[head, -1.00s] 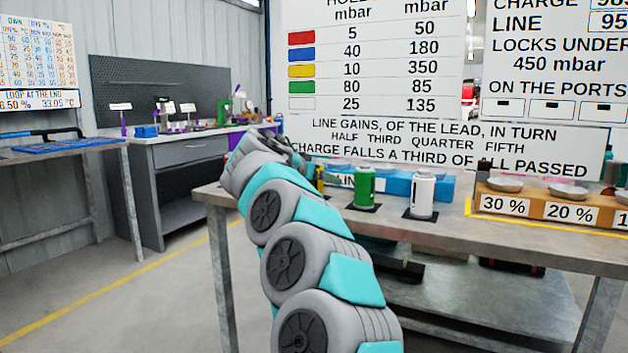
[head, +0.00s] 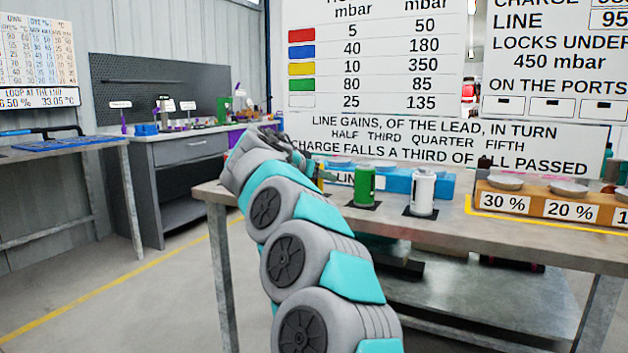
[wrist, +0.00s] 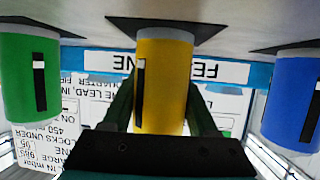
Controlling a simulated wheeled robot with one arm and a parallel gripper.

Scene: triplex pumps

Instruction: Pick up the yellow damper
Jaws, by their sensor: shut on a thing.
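The yellow damper (wrist: 165,75) is an upright yellow cylinder in the middle of the wrist view, which is upside down. It has a black-and-white strip on its side. Its foot meets a dark square pad (wrist: 205,27), with no clear gap. My gripper (wrist: 160,118) is shut on the damper, one dark finger on each side. In the head view my arm hides most of the damper, and only a small yellow part (head: 320,180) shows beside my gripper.
A green damper (head: 365,185) and a white one (head: 423,192) stand to the right on the bench (head: 480,240). A blue damper (wrist: 292,97) stands on the other side in the wrist view. A blue box (head: 398,181) lies behind, with sign boards (head: 375,60) above.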

